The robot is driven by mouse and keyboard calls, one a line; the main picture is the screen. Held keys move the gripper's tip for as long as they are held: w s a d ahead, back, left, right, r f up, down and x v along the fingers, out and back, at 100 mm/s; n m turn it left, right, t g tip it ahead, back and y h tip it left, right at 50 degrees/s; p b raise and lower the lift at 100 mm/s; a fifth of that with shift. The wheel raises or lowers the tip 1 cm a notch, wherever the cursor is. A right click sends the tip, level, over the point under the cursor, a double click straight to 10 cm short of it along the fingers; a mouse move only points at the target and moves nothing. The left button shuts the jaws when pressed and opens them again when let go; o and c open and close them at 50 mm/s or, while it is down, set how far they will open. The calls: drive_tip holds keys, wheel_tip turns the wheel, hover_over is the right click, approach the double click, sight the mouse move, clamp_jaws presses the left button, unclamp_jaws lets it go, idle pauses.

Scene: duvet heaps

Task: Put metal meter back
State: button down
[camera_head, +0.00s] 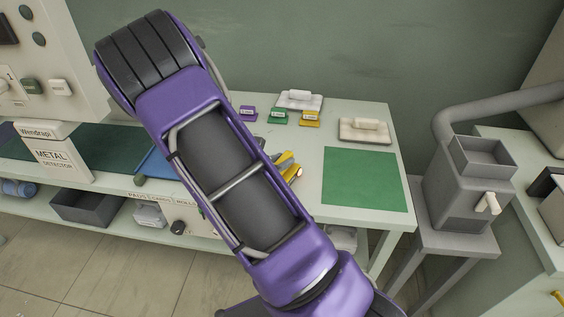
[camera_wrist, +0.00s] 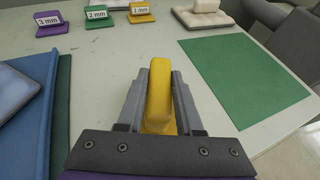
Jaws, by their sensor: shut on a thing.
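My gripper (camera_wrist: 160,78) is shut on a yellow, rounded, handle-like object (camera_wrist: 159,92), which I take to be the metal meter. It stands up between the two grey fingers, and its lower part is hidden by the gripper. In the head view the yellow object (camera_head: 292,172) shows only partly, to the right of my purple arm, over the table. A white holder labelled "METAL DETECTOR" (camera_head: 53,157) stands at the left front of the table. I cannot tell what is inside it.
A green mat (camera_head: 364,181) lies at the table's right end. Purple, green and yellow millimetre tags (camera_head: 279,117) stand at the back, near white blocks with handles (camera_head: 365,130). A blue pad (camera_wrist: 30,110) lies left of my gripper. A grey machine (camera_head: 465,180) stands beyond the right edge.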

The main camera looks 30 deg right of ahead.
drive_tip(key=shift+f, duration=0.1)
drive_tip(key=shift+f, duration=0.15)
drive_tip(key=c, duration=0.6)
unclamp_jaws()
drive_tip(key=shift+o, duration=0.2)
drive_tip(key=shift+r, duration=0.35)
drive_tip(key=p+v, duration=0.1)
drive_tip(key=v, duration=1.1)
drive_tip(key=shift+f, duration=0.2)
